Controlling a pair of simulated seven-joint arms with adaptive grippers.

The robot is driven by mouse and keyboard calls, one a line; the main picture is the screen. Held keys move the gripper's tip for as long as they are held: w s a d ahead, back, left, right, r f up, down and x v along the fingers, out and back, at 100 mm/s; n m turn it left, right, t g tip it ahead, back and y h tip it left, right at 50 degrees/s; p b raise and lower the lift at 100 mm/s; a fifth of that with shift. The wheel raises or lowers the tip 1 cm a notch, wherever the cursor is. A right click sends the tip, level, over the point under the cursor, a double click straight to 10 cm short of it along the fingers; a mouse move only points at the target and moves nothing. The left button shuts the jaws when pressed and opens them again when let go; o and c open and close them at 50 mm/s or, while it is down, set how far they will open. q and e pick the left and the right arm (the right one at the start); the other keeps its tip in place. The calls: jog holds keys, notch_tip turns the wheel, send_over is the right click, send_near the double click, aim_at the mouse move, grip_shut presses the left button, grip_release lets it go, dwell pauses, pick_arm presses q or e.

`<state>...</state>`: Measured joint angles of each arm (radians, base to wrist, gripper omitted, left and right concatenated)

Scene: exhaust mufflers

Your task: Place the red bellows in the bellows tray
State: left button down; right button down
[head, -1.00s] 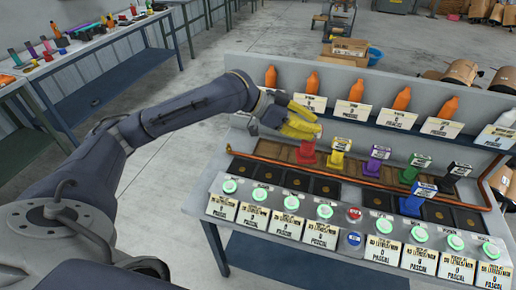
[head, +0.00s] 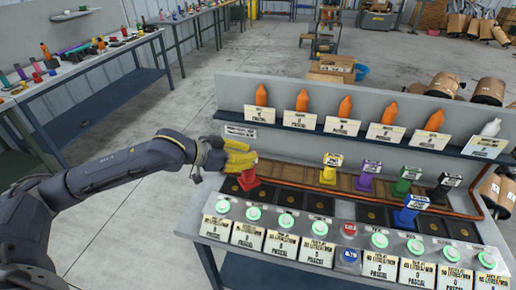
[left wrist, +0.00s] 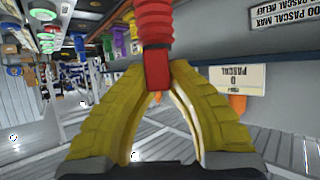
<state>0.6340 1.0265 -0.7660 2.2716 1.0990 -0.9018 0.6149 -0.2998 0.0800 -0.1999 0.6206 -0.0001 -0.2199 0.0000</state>
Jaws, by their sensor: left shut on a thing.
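My left gripper (head: 240,158) has yellow fingers and is shut on the red bellows (head: 248,180). In the head view the bellows hangs below the fingers, over the left end of the row of dark square pads; I cannot tell whether its base touches. The left wrist view shows the red bellows (left wrist: 155,30) between the tips of the yellow fingers (left wrist: 157,72). The brown bellows tray (head: 300,175) runs behind the pads. Yellow (head: 330,175), purple (head: 366,180), green (head: 402,186) and black bellows (head: 438,191) stand along it. My right gripper is not in view.
A blue bellows (head: 407,215) stands on the pad row at right. A sloped panel (head: 300,225) with green buttons and labels lies in front. An orange pipe (head: 470,215) borders the tray. A shelf (head: 350,130) with orange bottles stands behind.

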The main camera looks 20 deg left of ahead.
pick_arm(q)
jog(key=w, duration=1.4)
notch_tip(320, 180, down, 7)
jog(key=shift+w+a, duration=0.3)
jog(key=shift+w, duration=0.05)
jog(key=c, duration=1.4)
grip_release()
jog(key=shift+o, duration=0.2)
jog(key=v, duration=1.2)
